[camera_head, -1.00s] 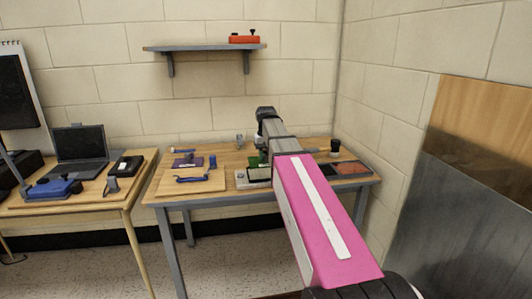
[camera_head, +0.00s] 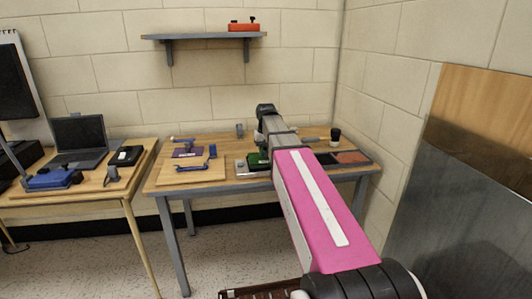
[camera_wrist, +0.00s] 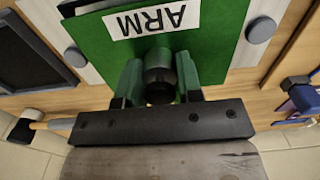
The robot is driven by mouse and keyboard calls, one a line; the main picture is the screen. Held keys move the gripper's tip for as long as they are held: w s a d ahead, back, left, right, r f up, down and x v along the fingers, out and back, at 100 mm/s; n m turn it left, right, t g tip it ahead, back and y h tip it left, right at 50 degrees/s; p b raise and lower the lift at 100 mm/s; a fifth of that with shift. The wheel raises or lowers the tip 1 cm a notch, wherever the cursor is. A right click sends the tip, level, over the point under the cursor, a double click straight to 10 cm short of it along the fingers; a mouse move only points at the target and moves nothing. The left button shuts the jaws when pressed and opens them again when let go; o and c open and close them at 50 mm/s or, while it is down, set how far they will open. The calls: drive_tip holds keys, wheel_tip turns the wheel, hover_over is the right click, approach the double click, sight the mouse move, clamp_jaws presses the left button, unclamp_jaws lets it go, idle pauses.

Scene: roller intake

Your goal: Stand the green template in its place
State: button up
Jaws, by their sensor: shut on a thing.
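The green template (camera_wrist: 205,45) fills the upper middle of the wrist view, with a white "ARM" label upside down. My gripper (camera_wrist: 160,78) is shut on the black knob of the template. Behind the template is a pale plate (camera_wrist: 235,75) with round grey studs on both sides. I cannot tell whether the template touches it. In the head view the green template (camera_head: 257,160) shows small beside the end of my arm, at the pale fixture on the back table; my arm hides part of both.
A shelf (camera_head: 200,37) with a red box hangs above. A laptop (camera_head: 80,140) stands on the left table.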

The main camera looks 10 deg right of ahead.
drive_tip(key=shift+f, duration=0.85)
drive_tip(key=o, duration=0.6)
drive_tip(key=shift+r, duration=0.1)
drive_tip(key=shift+r, duration=1.4)
drive_tip(key=o, duration=0.6)
